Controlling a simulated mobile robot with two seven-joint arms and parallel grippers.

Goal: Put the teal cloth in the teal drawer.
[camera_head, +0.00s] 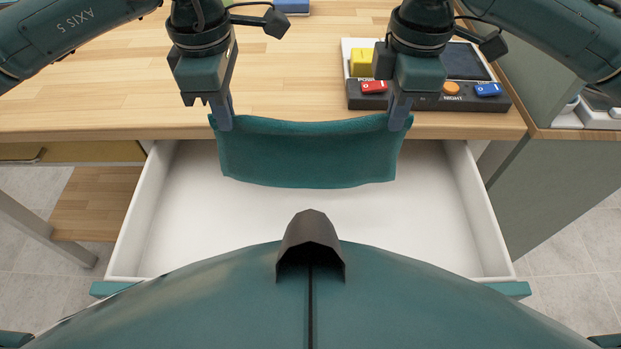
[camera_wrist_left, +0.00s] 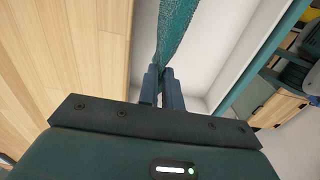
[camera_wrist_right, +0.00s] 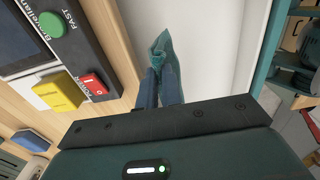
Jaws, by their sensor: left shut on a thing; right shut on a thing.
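The teal cloth (camera_head: 308,155) hangs stretched between my two grippers, its lower edge over the open drawer. My left gripper (camera_head: 222,118) is shut on the cloth's left upper corner. My right gripper (camera_head: 402,112) is shut on its right upper corner. The cloth also shows at the fingertips in the left wrist view (camera_wrist_left: 175,30) and the right wrist view (camera_wrist_right: 160,50). The drawer (camera_head: 300,222) is pulled open, with a white, empty-looking inside. Teal ends of its front (camera_head: 510,289) show; my own body hides the rest of the front.
The wooden worktop (camera_head: 290,70) lies behind the drawer. A control box (camera_head: 430,100) with coloured buttons stands on it at the right. A blue object (camera_head: 292,6) is at the back. A closed yellowish drawer (camera_head: 75,152) is at the left.

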